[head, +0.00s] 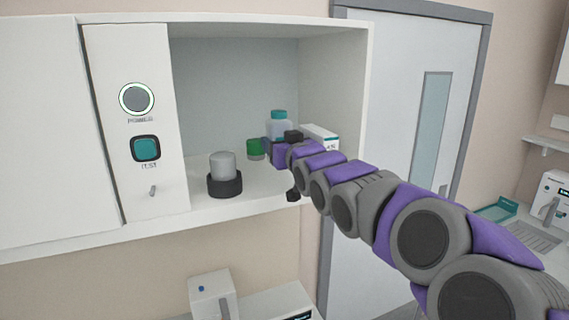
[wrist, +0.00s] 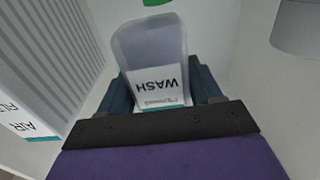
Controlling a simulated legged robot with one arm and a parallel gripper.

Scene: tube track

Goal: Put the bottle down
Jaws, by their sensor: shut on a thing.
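The bottle (head: 279,127) has a teal cap and a translucent body, and stands inside the open wall cabinet (head: 240,75) near its right side. In the wrist view the bottle (wrist: 152,60) carries a white label reading WASH, upside down in the picture. My gripper (head: 286,148) reaches into the cabinet from the right and is shut on the bottle. In the wrist view its dark blue fingers (wrist: 160,92) lie on both sides of the bottle. The bottle's base is hidden, so I cannot tell whether it touches the shelf.
A grey cylinder in a dark base (head: 224,175) stands left on the shelf. A green object (head: 256,149) is just left of the bottle. A white ribbed box (wrist: 50,60) is close beside my gripper, also seen in the head view (head: 322,138). The shelf front between is clear.

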